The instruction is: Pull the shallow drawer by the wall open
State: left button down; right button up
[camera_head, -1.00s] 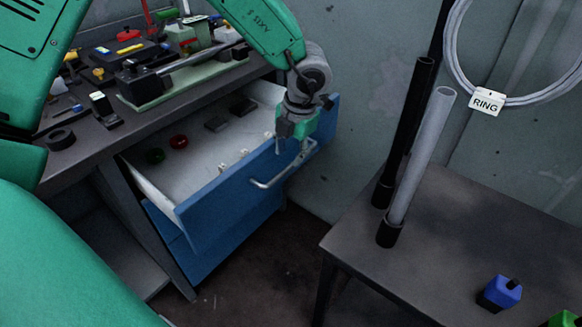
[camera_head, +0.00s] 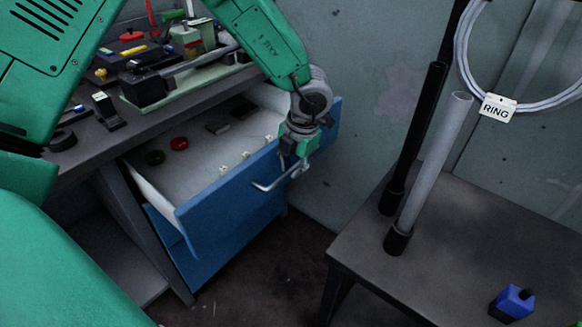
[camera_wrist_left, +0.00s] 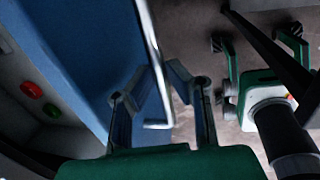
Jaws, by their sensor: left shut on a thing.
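The drawer (camera_head: 235,188) has a blue front and a pale inside, and it stands pulled out from under the workbench. Its silver bar handle (camera_head: 264,187) is on the front; it also shows in the left wrist view (camera_wrist_left: 152,60). My left gripper (camera_head: 292,162) is at the handle's wall-side part, shut on it; its fingers also show in the left wrist view (camera_wrist_left: 160,95). Part of the handle is hidden by the gripper.
The workbench (camera_head: 95,145) holds several tools. A side table (camera_head: 450,235) with upright tubes and a blue box (camera_head: 512,302) stands at right. Dark floor lies between.

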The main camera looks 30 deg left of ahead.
pick_arm(q)
jog(key=s+d+p, duration=0.1)
jog(key=d+p, duration=0.1)
jog(key=d, duration=0.8)
jog(key=shift+p, duration=0.3)
jog(key=c, duration=1.6)
grip_release()
jog(key=shift+a+f, duration=0.15)
jog(key=shift+d+r, duration=0.6)
jog(key=shift+r, duration=1.35)
jog(key=shift+d+r, duration=0.55)
jog(key=shift+r, duration=1.45)
jog(key=shift+d+r, duration=0.6)
jog(key=shift+r, duration=1.35)
pick_arm(e)
jog(key=shift+s+d+r, duration=0.1)
jog(key=shift+d+r, duration=0.2)
jog(key=shift+r, duration=0.3)
jog(key=shift+d+r, duration=0.3)
jog(key=shift+r, duration=0.25)
pick_arm(q)
jog(key=shift+a, duration=0.25)
pick_arm(e)
jog(key=shift+a, duration=0.2)
pick_arm(q)
jog(key=shift+s+a+f, duration=0.1)
